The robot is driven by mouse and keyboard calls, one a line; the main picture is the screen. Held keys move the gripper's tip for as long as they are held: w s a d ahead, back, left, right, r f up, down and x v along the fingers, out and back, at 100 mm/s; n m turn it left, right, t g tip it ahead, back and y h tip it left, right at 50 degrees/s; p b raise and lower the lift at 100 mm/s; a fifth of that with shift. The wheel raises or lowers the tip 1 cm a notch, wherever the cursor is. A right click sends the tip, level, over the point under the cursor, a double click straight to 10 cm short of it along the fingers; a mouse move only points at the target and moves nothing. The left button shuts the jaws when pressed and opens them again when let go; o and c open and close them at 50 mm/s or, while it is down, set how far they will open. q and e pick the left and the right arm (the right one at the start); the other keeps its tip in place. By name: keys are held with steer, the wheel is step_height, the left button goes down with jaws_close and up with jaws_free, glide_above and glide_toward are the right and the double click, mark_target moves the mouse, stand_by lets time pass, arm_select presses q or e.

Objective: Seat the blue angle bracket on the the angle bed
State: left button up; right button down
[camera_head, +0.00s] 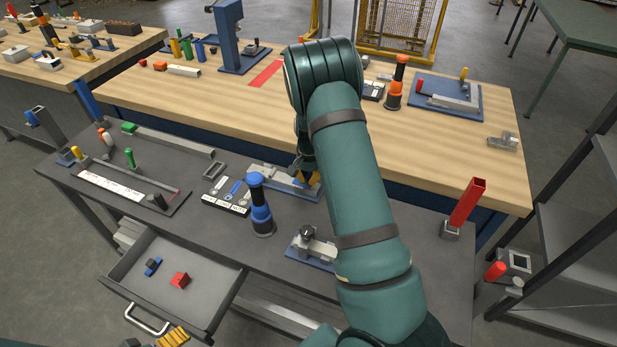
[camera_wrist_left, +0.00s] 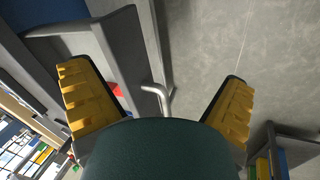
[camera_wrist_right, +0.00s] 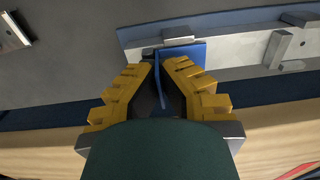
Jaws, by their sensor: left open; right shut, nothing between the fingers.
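My right gripper (camera_wrist_right: 162,64) is shut, pointing down at the angle bed. In the head view it (camera_head: 304,172) is partly hidden by my arm. The blue angle bracket (camera_wrist_right: 191,55) shows just beyond its fingertips, against the grey block. One thin blue wall of it appears edge-on between the fingers. Whether the bracket sits flush cannot be told. The angle bed (camera_wrist_right: 235,55) is a pale grey block on a blue base; in the head view it (camera_head: 270,178) stands mid-bench. My left gripper (camera_wrist_left: 155,85) is open and empty, low by the drawer; its yellow fingers show in the head view (camera_head: 172,338).
The open drawer (camera_head: 221,291) holds a red block (camera_head: 180,280) and a small blue-and-black piece (camera_head: 153,267). A blue-and-black upright tool (camera_head: 260,208) and a grey fixture (camera_head: 313,247) stand near the angle bed. A labelled tray (camera_head: 228,203) lies to its left.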

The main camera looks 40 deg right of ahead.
steer(key=shift+f, duration=0.4)
steer(key=shift+c, duration=1.9)
jaws_free()
steer(key=shift+r, duration=0.15)
steer(key=shift+r+p, duration=2.45)
steer(key=shift+r, duration=1)
steer(key=shift+f, duration=0.1)
